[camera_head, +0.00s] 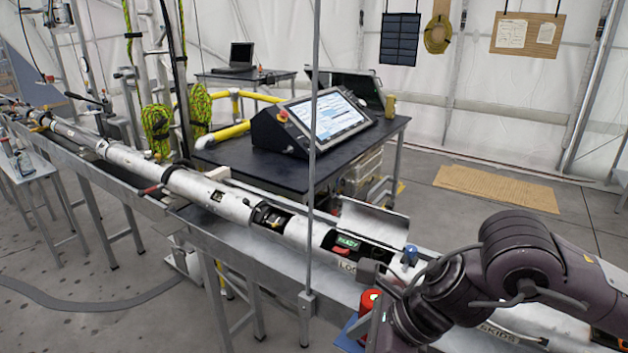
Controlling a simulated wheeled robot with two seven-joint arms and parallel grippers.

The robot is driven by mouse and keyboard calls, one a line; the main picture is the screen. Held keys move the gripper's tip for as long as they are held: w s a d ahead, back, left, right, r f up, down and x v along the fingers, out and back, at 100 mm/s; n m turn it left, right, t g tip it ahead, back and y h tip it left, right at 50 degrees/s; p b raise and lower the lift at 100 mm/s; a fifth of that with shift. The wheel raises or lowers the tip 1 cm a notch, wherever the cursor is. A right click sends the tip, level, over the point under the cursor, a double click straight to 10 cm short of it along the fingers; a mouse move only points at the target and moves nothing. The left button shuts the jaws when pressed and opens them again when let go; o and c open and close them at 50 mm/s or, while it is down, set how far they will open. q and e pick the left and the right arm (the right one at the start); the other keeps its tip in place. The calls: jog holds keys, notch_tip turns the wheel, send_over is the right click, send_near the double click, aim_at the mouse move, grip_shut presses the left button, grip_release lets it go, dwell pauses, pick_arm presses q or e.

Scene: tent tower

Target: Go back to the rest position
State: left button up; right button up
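My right arm (515,262) comes in from the lower right, bent over the near end of a metal trough. Its gripper (378,318) seems to be at the lower end of the arm, partly cut off by the bottom edge, beside a red round object (370,300) on a blue pad (349,336). I cannot tell whether its fingers are open or shut, or whether they touch that object. My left arm and gripper are out of view.
A long white tube (203,190) lies in the trough, with an open compartment showing a green "READY" display (347,242). A thin vertical pole (312,130) stands in front. Behind is a black table (268,172) with a touchscreen console (325,118).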

jog(key=w+a+r+m+t+y, duration=0.1)
jog(key=a+r+m+t+y, duration=0.1)
jog(key=a+m+t, duration=0.5)
jog(key=w+a+r+m+y, duration=0.15)
jog(key=a+m, duration=0.35)
jog(key=m, duration=0.7)
jog(key=w+d+f+m+t+h, duration=0.2)
jog(key=d+f+m+h, duration=0.3)
jog(key=d+m, duration=0.7)
jog(key=s+d+f+m+g+h, duration=0.5)
jog(key=s+d+f+m+g, duration=0.2)
jog(key=s+d+f+m, duration=0.8)
notch_tip(320, 180, down, 35)
jog(key=s+a+m+g, duration=0.1)
jog(key=s+m+g, duration=0.1)
jog(key=s, duration=0.1)
jog(key=s+d+f, duration=0.3)
jog(key=s+f, duration=1.1)
jog(key=s, duration=0.3)
jog(key=shift+g, duration=0.4)
